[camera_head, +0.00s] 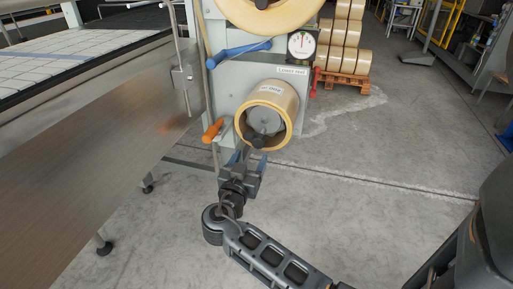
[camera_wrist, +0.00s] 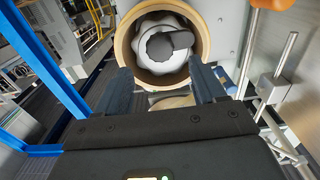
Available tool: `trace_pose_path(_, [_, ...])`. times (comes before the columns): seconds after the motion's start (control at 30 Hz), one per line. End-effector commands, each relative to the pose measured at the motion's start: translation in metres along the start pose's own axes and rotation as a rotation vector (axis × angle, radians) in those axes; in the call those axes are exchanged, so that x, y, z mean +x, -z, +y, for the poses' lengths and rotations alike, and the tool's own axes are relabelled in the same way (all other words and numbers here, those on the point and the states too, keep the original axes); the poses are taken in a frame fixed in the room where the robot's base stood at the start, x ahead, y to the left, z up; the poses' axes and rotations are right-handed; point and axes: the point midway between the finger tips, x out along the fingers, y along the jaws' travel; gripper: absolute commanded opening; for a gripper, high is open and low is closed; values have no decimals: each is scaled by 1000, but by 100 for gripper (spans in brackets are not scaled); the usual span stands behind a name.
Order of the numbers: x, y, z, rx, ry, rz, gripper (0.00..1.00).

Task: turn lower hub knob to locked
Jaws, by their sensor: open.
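The lower hub knob (camera_head: 259,141) is a small dark knob at the centre of the lower tape reel (camera_head: 288,98), below the "Lower reel" label. In the wrist view the knob (camera_wrist: 168,44) is dark grey with a lobe pointing right, set on a pale scalloped hub (camera_wrist: 150,32) inside the tan ring (camera_wrist: 124,48). My gripper (camera_head: 246,154) is just below and in front of the reel. In the wrist view its two fingers (camera_wrist: 165,88) are spread apart, with the knob beyond and above the gap between them. Nothing is held.
An orange handle (camera_head: 213,130) sits left of the reel and a blue lever (camera_head: 238,54) above it. A gauge (camera_head: 301,45) and the upper reel (camera_head: 265,12) are higher up. The conveyor's metal side (camera_head: 110,130) is at left. Open floor lies at right.

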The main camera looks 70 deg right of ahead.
Motion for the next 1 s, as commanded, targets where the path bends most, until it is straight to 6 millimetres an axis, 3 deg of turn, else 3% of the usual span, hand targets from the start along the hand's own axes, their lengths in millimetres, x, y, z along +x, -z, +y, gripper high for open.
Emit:
trace_pose_path(0.2, [35,2,1,-3,-2,-2,69])
trace_pose_path(0.4, [58,1,0,-2,0,-2,69])
trace_pose_path(0.8, [65,-1,1,-3,2,-2,68])
trace_pose_path(1.0, [65,-1,0,-3,3,-2,49])
